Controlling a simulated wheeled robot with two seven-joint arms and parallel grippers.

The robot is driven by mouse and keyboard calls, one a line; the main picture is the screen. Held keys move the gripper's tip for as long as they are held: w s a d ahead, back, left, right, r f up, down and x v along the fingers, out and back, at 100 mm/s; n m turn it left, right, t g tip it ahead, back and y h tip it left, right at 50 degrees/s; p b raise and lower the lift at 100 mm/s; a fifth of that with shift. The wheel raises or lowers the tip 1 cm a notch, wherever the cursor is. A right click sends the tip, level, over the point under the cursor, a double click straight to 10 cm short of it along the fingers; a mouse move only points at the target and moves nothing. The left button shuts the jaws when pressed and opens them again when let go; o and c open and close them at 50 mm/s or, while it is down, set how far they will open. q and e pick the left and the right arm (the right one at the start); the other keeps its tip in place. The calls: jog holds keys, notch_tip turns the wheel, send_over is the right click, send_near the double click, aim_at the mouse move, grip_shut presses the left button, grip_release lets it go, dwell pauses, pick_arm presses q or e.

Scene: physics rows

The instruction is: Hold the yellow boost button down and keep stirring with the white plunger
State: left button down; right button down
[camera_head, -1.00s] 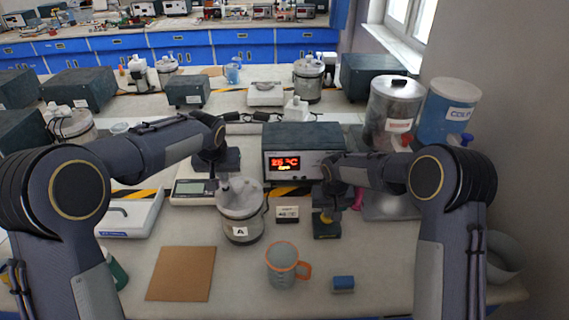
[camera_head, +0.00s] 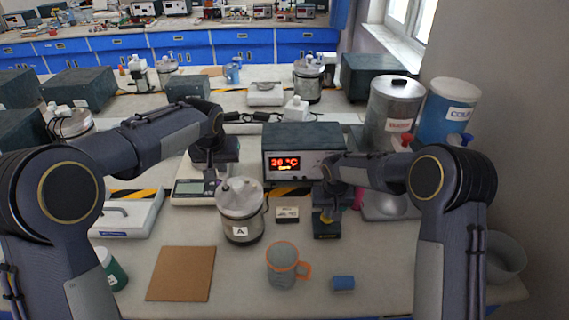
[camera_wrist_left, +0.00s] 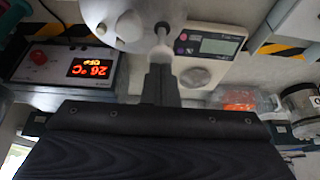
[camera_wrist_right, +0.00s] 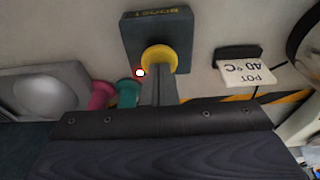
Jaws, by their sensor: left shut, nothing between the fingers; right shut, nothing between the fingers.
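The pot labelled A (camera_head: 240,222) stands on the bench; its pale lid (camera_wrist_left: 112,14) carries the white plunger (camera_wrist_left: 161,32). My left gripper (camera_head: 212,188) is shut and empty, with its fingertips (camera_wrist_left: 160,70) close to the plunger at the lid's edge; I cannot tell whether they touch it. The yellow boost button (camera_wrist_right: 160,58) sits on a dark box marked BOOST (camera_wrist_right: 136,30). My right gripper (camera_head: 326,206) is shut and empty above it, fingertips (camera_wrist_right: 158,82) at the button and partly covering it. I cannot tell how far the button is pressed.
The temperature unit (camera_head: 303,142) behind reads 26 °C in red. A card (camera_wrist_right: 250,72) reads POT 40 °C. A scale (camera_head: 190,190) stands left of the pot.

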aim_at(223, 175)
pick_arm(q)
jog(key=shift+f, duration=1.75)
jog(key=shift+r, duration=1.75)
